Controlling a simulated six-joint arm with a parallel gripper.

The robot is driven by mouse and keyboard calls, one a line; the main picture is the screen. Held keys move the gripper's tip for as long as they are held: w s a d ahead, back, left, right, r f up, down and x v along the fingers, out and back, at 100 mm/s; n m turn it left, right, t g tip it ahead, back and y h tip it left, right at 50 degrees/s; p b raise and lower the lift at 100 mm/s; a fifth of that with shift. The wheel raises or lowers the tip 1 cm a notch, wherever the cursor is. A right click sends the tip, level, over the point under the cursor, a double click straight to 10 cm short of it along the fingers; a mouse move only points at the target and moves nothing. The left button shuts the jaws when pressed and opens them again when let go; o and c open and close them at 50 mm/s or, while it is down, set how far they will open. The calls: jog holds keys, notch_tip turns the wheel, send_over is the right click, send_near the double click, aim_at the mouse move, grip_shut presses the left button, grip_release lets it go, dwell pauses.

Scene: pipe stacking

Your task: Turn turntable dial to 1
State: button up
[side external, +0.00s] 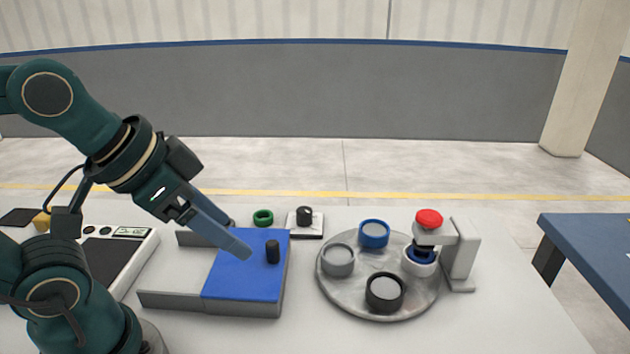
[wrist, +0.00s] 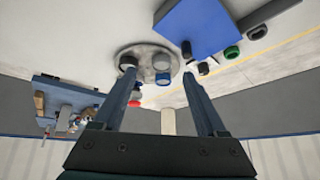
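The dial (side external: 305,215) is a black knob on a small white plate behind the blue lid; it also shows near the right finger in the wrist view (wrist: 203,68). I cannot read its marks. The round grey turntable (side external: 346,291) stands to its right, with a grey ring (side external: 338,260), a blue ring (side external: 374,234), a black ring (side external: 385,292) and a white-and-blue piece (side external: 420,262) on it. My gripper (side external: 242,252) is in front of the dial and to its left, apart from it. In the wrist view my gripper (wrist: 158,72) is open, with nothing between its fingers.
A blue sliding lid (side external: 235,285) with a black knob (side external: 272,252) lies on a grey tray left of the turntable. A green ring (side external: 263,217) is behind it. A red-topped press (side external: 429,219) overhangs the turntable's right side. A blue table (side external: 600,260) stands further right.

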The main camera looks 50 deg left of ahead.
jog(key=w+r+m, duration=0.2)
jog(key=w+r, duration=0.2)
jog(key=w, duration=0.5)
send_over(303, 210)
jog(key=s+d, duration=0.2)
jog(key=d, duration=0.2)
notch_tip(303, 210, down, 8)
jog(key=a+f, duration=0.1)
jog(key=f, duration=0.1)
jog(key=a+f+n+g, duration=0.1)
jog(key=a+f, duration=0.1)
jog(key=f, duration=0.1)
jog(key=a+f+g, duration=0.1)
jog(key=f, duration=0.2)
jog(key=shift+w+a+n, duration=0.15)
jog(key=shift+a+n, duration=0.05)
jog(key=shift+n, duration=0.1)
jog(key=x, duration=0.3)
jog(key=shift+d, duration=0.1)
jog(key=shift+w+f, duration=0.25)
jog(key=shift+f, duration=0.4)
grip_shut()
